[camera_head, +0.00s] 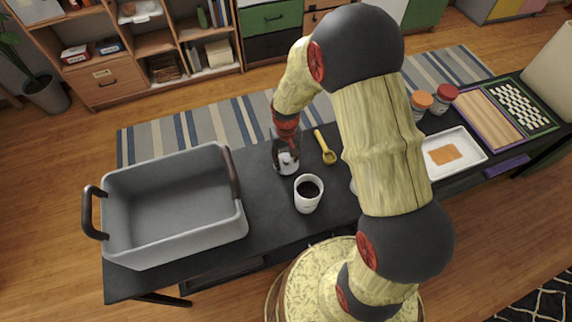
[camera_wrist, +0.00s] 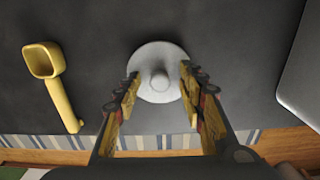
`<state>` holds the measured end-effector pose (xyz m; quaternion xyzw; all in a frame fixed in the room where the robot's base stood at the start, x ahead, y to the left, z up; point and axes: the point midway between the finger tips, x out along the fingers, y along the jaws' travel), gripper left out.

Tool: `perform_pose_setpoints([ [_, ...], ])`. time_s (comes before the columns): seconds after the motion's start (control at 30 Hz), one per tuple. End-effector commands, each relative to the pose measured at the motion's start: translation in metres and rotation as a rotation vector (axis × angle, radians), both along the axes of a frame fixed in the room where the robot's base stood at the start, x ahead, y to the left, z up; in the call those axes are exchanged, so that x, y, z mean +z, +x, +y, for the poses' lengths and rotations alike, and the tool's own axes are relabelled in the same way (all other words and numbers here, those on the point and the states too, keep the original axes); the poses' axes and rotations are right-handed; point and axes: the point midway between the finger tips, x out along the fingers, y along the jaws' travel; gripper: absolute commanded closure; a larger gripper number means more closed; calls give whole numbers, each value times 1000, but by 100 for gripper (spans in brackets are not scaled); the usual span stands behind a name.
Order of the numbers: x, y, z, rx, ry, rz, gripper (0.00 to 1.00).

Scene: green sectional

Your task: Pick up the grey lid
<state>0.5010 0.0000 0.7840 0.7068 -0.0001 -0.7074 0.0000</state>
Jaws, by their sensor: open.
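The grey lid (camera_wrist: 157,62) is a pale round disc with a small knob in its middle, lying on the dark table top. In the head view the lid (camera_head: 288,163) shows partly, beneath my gripper. My gripper (camera_wrist: 157,88) is open, with its two fingers spread on either side of the lid's near part in the wrist view. Nothing is between the fingers except the view of the lid below. In the head view my gripper (camera_head: 286,150) points down over the lid; whether the fingertips touch it is not clear.
A yellow scoop (camera_wrist: 60,90) lies beside the lid. A white mug (camera_head: 308,196) with dark contents stands close by. A large grey bin (camera_head: 120,235) with dark handles stands on the left. A white tray (camera_head: 470,142), jars and game boards are on the right.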

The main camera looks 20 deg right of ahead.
Motion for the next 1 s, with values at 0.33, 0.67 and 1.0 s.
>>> perform_pose_setpoints([
  [0.33,1,0,0,0,0,-1,72],
  [0.67,1,0,0,0,0,0,91],
  [1.0,2,0,0,0,0,-1,99],
])
